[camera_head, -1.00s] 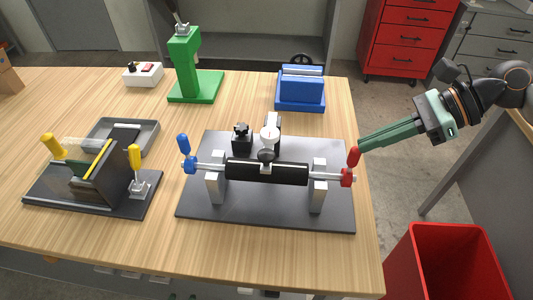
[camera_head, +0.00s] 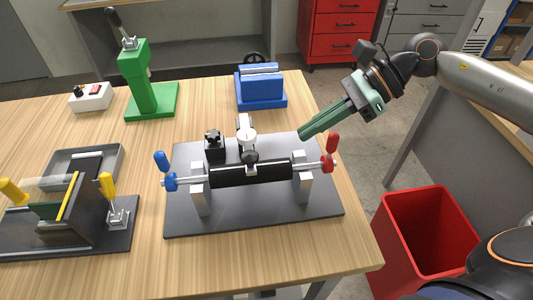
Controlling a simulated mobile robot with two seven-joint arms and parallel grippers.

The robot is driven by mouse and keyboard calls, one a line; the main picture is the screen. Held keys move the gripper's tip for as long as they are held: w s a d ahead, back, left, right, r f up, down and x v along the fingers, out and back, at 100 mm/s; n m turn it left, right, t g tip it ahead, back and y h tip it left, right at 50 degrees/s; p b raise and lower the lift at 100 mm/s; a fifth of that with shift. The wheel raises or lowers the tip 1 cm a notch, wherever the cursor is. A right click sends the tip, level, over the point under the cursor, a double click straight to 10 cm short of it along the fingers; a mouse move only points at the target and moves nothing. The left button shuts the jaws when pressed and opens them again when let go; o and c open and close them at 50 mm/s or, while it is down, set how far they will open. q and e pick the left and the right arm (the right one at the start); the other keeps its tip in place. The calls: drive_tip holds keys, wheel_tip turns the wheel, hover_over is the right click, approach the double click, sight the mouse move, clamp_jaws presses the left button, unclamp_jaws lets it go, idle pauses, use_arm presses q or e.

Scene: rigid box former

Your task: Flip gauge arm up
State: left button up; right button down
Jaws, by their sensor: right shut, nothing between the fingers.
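The fixture (camera_head: 270,212) is a dark plate with a black roller (camera_head: 250,172) held between two grey posts. A white round dial gauge (camera_head: 249,138) stands at the roller's middle, with its dark lower part over the roller. My right gripper (camera_head: 302,136) is shut and empty. My left gripper is not in view.
A blue-handled lever (camera_head: 161,162) is at the roller's left end, with a black star knob (camera_head: 214,138) behind. A blue vise-like device (camera_head: 260,86) and green press (camera_head: 146,80) stand at the back. A yellow-handled fixture (camera_head: 75,225) is left. A red bin (camera_head: 425,240) stands right of the table.

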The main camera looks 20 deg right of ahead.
sight(269, 168)
drive_tip(key=p+x, duration=0.2)
drive_tip(key=x, duration=0.7)
drive_tip(key=shift+a, duration=0.15)
drive_tip(key=shift+w+a+f, duration=0.15)
drive_tip(key=shift+a+f, duration=0.15)
